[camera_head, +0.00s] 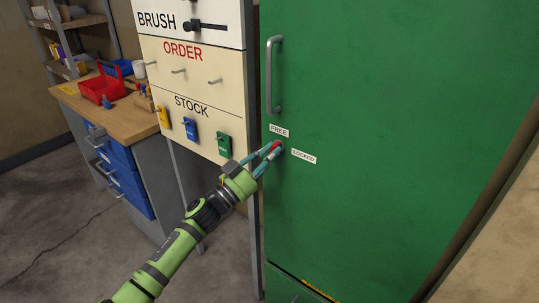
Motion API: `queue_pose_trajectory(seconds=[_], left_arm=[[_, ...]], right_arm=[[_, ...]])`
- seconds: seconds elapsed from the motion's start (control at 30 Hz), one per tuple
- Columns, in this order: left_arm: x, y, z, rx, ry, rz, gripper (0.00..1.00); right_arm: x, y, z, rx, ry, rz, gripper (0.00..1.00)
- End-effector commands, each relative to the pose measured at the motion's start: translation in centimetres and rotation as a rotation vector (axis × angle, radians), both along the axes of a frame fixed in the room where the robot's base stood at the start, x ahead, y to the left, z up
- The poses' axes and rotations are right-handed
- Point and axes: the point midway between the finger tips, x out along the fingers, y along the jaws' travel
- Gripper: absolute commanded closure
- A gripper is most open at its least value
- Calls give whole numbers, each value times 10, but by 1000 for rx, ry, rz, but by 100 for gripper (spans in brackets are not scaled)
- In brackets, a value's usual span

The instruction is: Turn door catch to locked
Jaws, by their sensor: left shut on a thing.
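The green cabinet door (395,130) fills the right half of the head view. A small red door catch (275,146) sits near its left edge. A FREE label (279,131) is just above the catch and a LOCKED label (304,156) is to its right. My left gripper (271,151) reaches in from the lower left and is shut on the catch. The fingers hide part of the catch, so its exact angle is hard to tell. My right gripper is not in view.
A metal handle (274,76) stands out from the door above the catch. Left of the door is a cream board (207,82) with pegs and coloured tags. A wooden-topped workbench (118,123) with red and blue bins stands further left. The floor (60,220) in front is clear.

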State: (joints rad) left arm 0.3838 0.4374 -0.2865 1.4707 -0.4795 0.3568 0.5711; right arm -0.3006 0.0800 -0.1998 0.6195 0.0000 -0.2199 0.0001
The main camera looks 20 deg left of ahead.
Motion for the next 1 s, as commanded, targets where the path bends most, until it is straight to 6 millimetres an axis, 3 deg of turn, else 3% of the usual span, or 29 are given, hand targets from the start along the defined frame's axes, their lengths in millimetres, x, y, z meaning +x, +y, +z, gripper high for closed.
queue_pose_trajectory(seconds=[0.47, 1.0], left_arm=[[1, 2, 1, 432, -156, 0, 100], [1, 4, 2, 871, -316, 0, 100]], right_arm=[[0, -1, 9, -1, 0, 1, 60], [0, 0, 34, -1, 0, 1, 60]])
